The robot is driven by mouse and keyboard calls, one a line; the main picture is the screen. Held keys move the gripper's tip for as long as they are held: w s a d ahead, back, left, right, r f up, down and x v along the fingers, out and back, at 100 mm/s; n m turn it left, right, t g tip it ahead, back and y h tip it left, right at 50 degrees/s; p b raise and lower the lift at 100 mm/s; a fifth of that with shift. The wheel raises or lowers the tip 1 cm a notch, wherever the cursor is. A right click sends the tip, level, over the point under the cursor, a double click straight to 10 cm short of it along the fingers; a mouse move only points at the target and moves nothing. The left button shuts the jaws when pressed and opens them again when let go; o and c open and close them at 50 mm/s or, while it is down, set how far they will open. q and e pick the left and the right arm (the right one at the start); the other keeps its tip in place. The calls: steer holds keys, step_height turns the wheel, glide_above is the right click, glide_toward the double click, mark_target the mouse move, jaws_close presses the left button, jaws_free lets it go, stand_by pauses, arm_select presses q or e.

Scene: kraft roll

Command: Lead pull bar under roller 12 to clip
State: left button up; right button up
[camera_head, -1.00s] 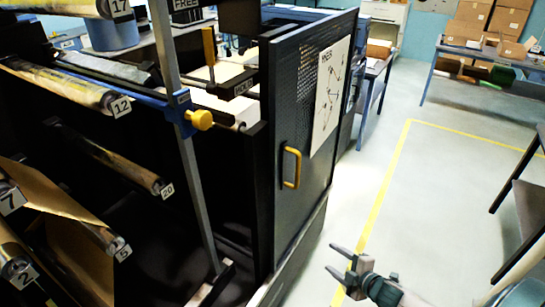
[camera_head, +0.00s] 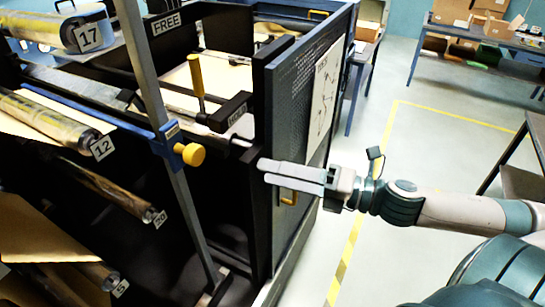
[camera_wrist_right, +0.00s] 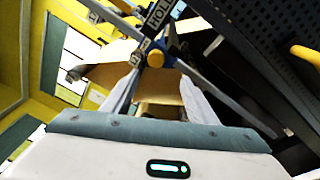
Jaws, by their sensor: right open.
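Roller 12 (camera_head: 50,122) is a shiny roller with a number tag at its right end, at the left of the head view. A blue bar (camera_head: 92,107) ends in a clamp with a yellow knob (camera_head: 193,154) on a grey upright post. I cannot tell which part is the pull bar. My right gripper (camera_head: 263,172) is open and empty, in front of the dark door's edge. In the wrist view the knob (camera_wrist_right: 155,59) shows beyond its fingers. My left gripper is out of view.
The dark perforated door (camera_head: 288,105) with a posted sheet stands close to my right gripper; its yellow handle (camera_head: 289,198) is partly hidden. Rollers 17 (camera_head: 65,32) and 20 (camera_head: 115,190) lie above and below roller 12. Open floor (camera_head: 400,150) lies to the right.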

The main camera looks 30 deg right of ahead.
steer(key=shift+s+a+r, duration=0.2)
steer(key=shift+s+r, duration=0.15)
steer(key=shift+s, duration=0.05)
steer(key=shift+w, duration=0.15)
steer(key=shift+w+a, duration=0.15)
steer(key=shift+a, duration=0.05)
